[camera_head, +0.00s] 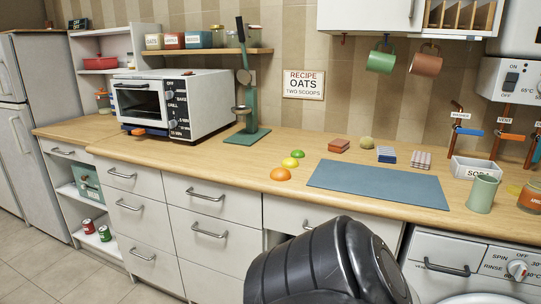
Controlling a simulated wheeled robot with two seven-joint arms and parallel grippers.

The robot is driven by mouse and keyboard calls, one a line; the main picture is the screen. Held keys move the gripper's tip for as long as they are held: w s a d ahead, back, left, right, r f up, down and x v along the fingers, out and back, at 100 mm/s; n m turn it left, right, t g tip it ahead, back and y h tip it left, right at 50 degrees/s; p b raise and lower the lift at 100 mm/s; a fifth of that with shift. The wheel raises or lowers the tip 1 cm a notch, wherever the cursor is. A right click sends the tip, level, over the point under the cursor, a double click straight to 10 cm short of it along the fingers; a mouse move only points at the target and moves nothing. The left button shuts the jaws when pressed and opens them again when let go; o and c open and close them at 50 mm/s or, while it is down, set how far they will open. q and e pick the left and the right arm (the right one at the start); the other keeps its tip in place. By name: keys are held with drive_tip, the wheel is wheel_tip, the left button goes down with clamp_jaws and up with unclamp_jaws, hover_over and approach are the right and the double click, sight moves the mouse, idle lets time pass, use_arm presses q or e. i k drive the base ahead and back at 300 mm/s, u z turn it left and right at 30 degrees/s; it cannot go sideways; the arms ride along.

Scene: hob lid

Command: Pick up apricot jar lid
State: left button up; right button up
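An orange-coloured glass jar (530,198) with a pale label stands at the right end of the counter, cut by the picture's edge. It may be the apricot jar; its label is too small to read. I cannot make out a separate lid there. A rounded black part of my own arm rises at the bottom centre and hides part of the drawers. Neither gripper's fingers show.
The wooden counter (240,164) carries orange, yellow and green round things (281,174), a blue-grey mat (380,184), a sage green jug (482,193) and a white SODA box (474,168). A white oven (172,104) and a green stand (247,136) are further left. Mugs (381,61) hang above.

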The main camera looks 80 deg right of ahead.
sight(515, 190)
drive_tip(key=z, duration=4.3)
drive_tip(key=k, duration=0.25)
drive_tip(key=z, duration=2.5)
drive_tip(key=i, duration=0.2)
drive_tip(key=u, duration=1.1)
drive_tip(key=i, duration=0.9)
drive_tip(key=u, duration=0.55)
